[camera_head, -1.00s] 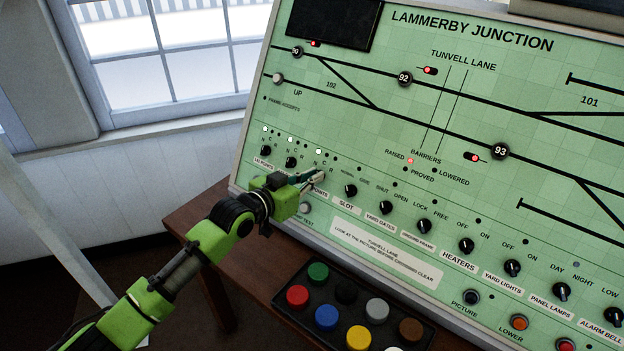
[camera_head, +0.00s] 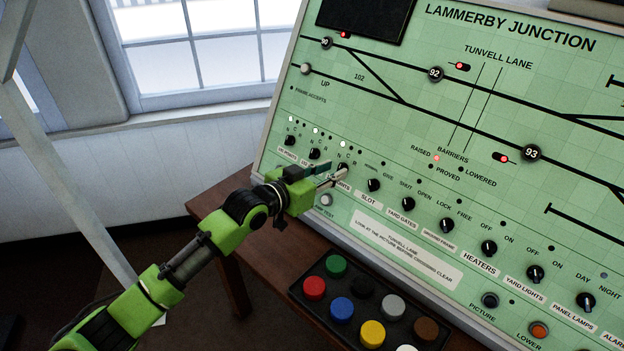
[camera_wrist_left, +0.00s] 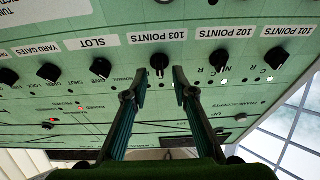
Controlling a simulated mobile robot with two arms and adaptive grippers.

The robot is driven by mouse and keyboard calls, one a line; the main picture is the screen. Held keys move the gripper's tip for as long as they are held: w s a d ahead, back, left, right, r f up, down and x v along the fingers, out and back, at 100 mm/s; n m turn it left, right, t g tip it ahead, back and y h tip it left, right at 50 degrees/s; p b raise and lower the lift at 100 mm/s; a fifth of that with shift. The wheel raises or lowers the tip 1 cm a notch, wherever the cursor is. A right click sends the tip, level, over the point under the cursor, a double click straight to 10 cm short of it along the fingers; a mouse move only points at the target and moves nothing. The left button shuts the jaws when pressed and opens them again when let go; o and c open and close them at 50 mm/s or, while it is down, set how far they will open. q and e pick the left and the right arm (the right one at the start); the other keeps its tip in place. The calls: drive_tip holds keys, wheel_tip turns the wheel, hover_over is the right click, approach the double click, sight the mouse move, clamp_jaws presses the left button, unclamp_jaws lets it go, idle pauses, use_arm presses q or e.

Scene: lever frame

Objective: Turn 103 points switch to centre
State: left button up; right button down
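The 103 points switch is a small black knob (camera_wrist_left: 159,62) on the green panel, under its "103 POINTS" label in the upside-down left wrist view. In the head view it is the third knob from the left and mostly hidden by the fingers. My left gripper (camera_head: 337,170) is at this knob. In the left wrist view its two fingertips (camera_wrist_left: 159,72) stand open, one on each side of the knob. I see a gap on both sides, but cannot tell whether either finger touches it. My right gripper is not in view.
The 102 points knob (camera_wrist_left: 219,61) and 101 points knob (camera_wrist_left: 276,57) are on one side, the slot knob (camera_wrist_left: 101,68) on the other. A black box of coloured buttons (camera_head: 372,307) sits on the wooden desk (camera_head: 224,208) below the panel.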

use_arm(q)
drive_tip(key=v, duration=1)
